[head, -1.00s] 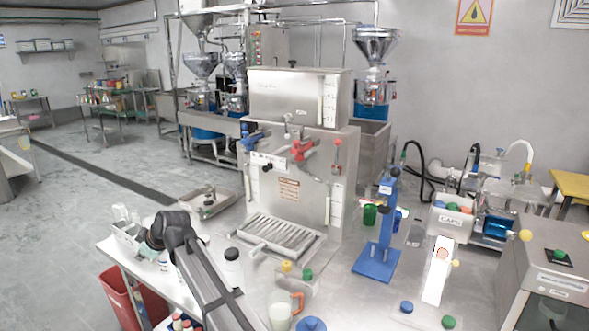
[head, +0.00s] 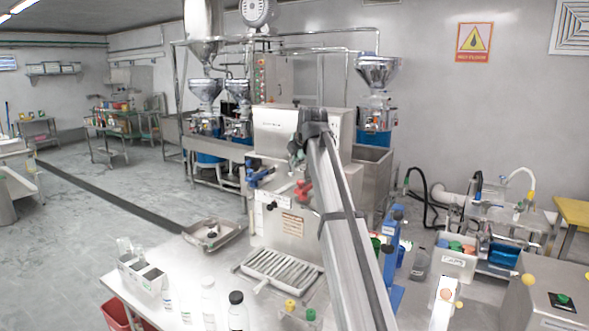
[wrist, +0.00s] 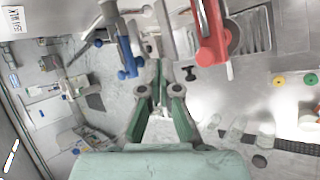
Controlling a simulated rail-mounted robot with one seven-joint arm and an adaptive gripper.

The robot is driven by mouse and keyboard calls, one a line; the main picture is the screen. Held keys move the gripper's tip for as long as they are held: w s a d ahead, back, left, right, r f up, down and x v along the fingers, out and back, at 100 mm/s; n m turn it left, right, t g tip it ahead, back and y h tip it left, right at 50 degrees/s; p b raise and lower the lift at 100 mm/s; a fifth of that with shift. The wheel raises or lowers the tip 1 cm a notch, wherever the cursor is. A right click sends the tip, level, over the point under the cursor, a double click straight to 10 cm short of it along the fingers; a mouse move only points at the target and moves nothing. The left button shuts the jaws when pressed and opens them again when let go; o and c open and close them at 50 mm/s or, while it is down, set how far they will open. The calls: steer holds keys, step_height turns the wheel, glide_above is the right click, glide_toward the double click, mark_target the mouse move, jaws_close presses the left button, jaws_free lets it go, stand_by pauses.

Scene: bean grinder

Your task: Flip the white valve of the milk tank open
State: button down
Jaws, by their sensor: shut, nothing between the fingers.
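The steel milk tank (head: 280,130) stands on top of a steel dispensing machine (head: 290,225) in the middle of the head view. My gripper (head: 297,160) is in front of the tank, just above the red valve (head: 303,188) and right of the blue valve (head: 260,176). In the wrist view my gripper (wrist: 160,75) is shut and empty, below the blue valve (wrist: 127,50) and red valve (wrist: 210,35). A pale lever (wrist: 140,11) shows at the top edge there; I cannot tell if it is the white valve. My gripper and arm hide that part of the tank in the head view.
A slatted drip tray (head: 275,275) lies below the valves. Bottles (head: 237,310) and a white caddy (head: 142,275) stand at the front left. A blue stand (head: 390,255) is close to the right of my arm. Floor on the left is open.

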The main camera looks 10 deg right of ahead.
mark_target(290, 168)
steer(key=shift+w+d+f, duration=0.15)
steer(key=shift+w+d, duration=0.05)
steer(key=w+d+r+p+x, duration=0.1)
steer(key=p+x, duration=0.4)
steer(key=x, duration=0.7)
steer(key=shift+w+a, duration=0.2)
steer(key=shift+w, duration=0.35)
steer(key=shift+f, duration=0.2)
steer(key=b, duration=0.2)
steer(key=w+b, duration=0.1)
steer(key=shift+w+a+f+t+y+b, duration=0.1)
steer(key=shift+a+f+t+y+b, duration=0.1)
steer(key=shift+a+t+y+b, duration=0.15)
steer(key=shift+r, duration=0.1)
